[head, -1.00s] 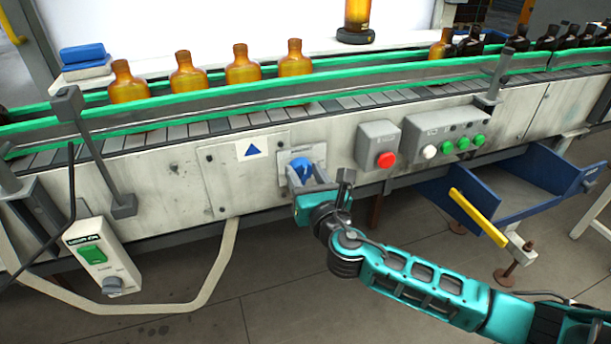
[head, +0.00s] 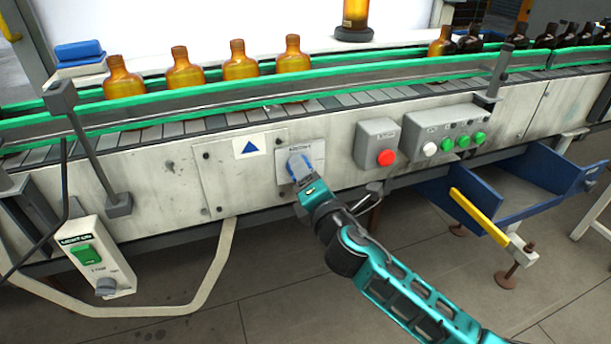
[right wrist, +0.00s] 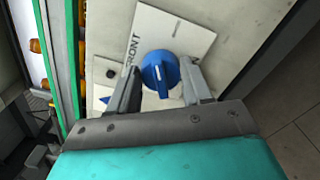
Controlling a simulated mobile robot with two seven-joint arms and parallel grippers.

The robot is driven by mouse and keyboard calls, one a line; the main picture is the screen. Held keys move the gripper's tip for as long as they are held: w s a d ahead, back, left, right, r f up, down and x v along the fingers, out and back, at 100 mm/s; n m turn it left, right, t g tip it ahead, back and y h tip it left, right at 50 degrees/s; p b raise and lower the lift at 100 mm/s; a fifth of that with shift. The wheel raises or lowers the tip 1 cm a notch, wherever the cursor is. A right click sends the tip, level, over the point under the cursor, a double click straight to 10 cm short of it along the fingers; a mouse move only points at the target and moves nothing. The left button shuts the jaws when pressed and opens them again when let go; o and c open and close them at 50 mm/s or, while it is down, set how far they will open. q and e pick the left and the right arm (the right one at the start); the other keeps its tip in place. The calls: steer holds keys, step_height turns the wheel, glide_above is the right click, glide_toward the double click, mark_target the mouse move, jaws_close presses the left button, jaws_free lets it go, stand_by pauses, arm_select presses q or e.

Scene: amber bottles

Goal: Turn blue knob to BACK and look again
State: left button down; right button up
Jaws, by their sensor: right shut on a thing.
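The blue knob (head: 293,172) sits on a pale plate (head: 312,149) on the conveyor's front panel. My right gripper (head: 301,174) is at the knob and partly hides it in the head view. In the right wrist view, the blue knob (right wrist: 160,70) is between the two fingers of my right gripper (right wrist: 162,76), which is shut on it. The word FRONT reads on the plate left of the knob; no other word on the plate is readable. My left gripper is not in view.
A grey box with a red button (head: 386,157) is just right of the knob, and a button box (head: 445,134) is beyond it. Amber bottles (head: 240,62) stand on the conveyor above. An open blue drawer (head: 515,190) juts out at the right.

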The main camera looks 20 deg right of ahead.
steer(key=shift+f+m, duration=0.1)
steer(key=shift+m, duration=2.8)
steer(key=o, duration=1)
steer(key=s, duration=1.3)
steer(key=shift+d+b, duration=0.3)
steer(key=shift+b, duration=0.1)
